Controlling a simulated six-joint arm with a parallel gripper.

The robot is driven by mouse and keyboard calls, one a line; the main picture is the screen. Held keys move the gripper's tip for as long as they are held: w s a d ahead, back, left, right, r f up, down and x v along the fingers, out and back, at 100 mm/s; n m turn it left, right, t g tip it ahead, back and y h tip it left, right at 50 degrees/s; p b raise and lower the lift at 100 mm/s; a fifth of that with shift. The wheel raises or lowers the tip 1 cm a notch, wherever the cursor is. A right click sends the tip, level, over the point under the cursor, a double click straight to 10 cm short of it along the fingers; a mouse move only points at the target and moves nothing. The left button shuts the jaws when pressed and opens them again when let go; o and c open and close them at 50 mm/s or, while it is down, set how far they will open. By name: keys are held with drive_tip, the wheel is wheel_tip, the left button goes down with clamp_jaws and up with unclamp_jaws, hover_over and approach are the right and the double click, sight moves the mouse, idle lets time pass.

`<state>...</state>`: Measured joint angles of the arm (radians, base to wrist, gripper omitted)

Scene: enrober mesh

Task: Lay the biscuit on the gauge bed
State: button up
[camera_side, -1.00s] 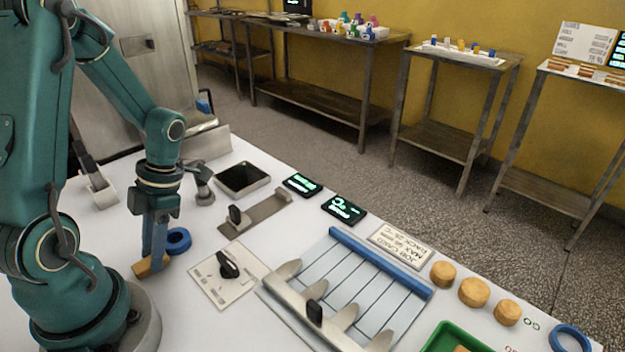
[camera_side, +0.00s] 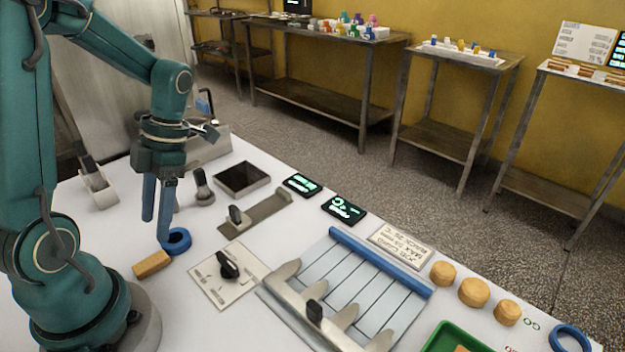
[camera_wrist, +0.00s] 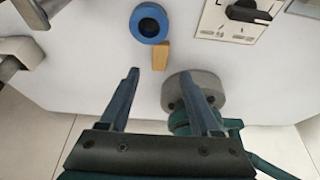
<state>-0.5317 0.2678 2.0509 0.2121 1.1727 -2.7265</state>
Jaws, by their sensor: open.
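A tan rectangular biscuit (camera_side: 152,264) lies flat on the white table near my arm's base, beside a blue ring (camera_side: 178,240). In the wrist view the biscuit (camera_wrist: 160,55) lies just below the ring (camera_wrist: 149,23). My gripper (camera_side: 156,228) is open and empty, pointing down above the table and apart from the biscuit. In the wrist view the fingertips (camera_wrist: 160,76) are spread, with the biscuit beyond the gap. I cannot tell for sure which fixture is the gauge bed; a metal strip with a dark knob (camera_side: 262,211) lies beyond a square knob plate (camera_side: 222,283).
A slatted bed (camera_side: 350,282) with a blue rail lies front centre. Several other items stand around: round biscuits (camera_side: 473,292), a green tray (camera_side: 457,339), a second blue ring (camera_side: 570,338), a dark open tray (camera_side: 241,178) and two small displays (camera_side: 343,207).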

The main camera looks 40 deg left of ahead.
drive_tip(key=v, duration=0.5)
drive_tip(key=d+r+m+t, duration=0.2)
drive_tip(key=d+m+t, duration=0.2)
drive_tip(key=m, duration=1.3)
drive_tip(key=d+r+m+t, duration=0.2)
drive_tip(key=d+m+t, duration=0.3)
drive_tip(key=m, duration=1.2)
drive_tip(key=d, duration=0.3)
drive_tip(key=shift+t, duration=0.3)
drive_tip(key=shift+o, duration=0.5)
drive_tip(key=shift+d+r+m, duration=0.1)
drive_tip(key=shift+d+m, duration=0.2)
drive_tip(key=shift+m, duration=0.7)
drive_tip(key=shift+s, duration=0.1)
